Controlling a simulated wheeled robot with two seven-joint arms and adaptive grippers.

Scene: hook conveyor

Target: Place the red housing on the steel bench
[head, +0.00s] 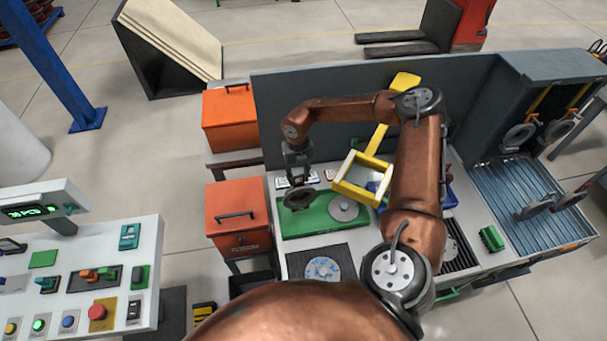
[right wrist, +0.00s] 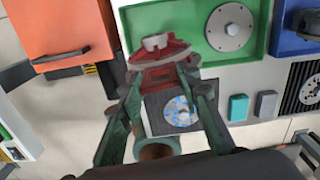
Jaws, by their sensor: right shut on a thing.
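My right gripper (head: 298,180) is shut above the left part of the green tray in the head view. In the right wrist view its fingers (right wrist: 165,78) close on a red part with a pale round top, which looks like the red housing (right wrist: 165,50). The head view shows only a dark rounded shape below the fingers, and its red is hard to make out. The pale grey bench (head: 472,208) stands under the arm and seems to be the steel bench. My left gripper is not in view.
The green tray (head: 320,226) holds a grey disc (head: 343,208). A yellow-framed box (head: 352,190) stands beside it. A dark mat (head: 300,262) bears a blue-and-white disc (head: 322,270). Orange boxes (head: 238,216) stand left of the bench, and a grey panel (head: 330,85) rises behind it.

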